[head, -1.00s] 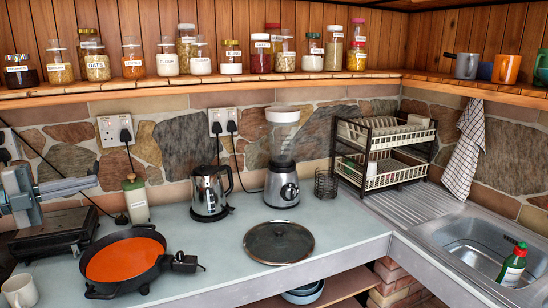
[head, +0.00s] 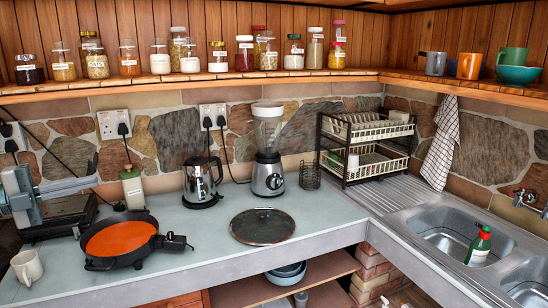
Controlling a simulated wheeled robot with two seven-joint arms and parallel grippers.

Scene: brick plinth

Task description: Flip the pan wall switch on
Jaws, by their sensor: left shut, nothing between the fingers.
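An electric pan (head: 118,240) with an orange inside and a black rim sits on the counter at lower left, a black plug-like part (head: 174,242) at its right side. White wall sockets with black plugs show at the left edge (head: 10,138), left of centre (head: 113,125) and nearer the middle (head: 213,117). I cannot tell which switch belongs to the pan, nor the switch positions. My left gripper (head: 94,183) comes in from the left, shut and empty, pointing right. It appears below the left-edge socket and apart from the sockets. My right gripper is not in view.
A lid (head: 262,226) and a mug (head: 27,267) lie nearer. A jar shelf (head: 200,87) overhangs the wall. Black cords hang there.

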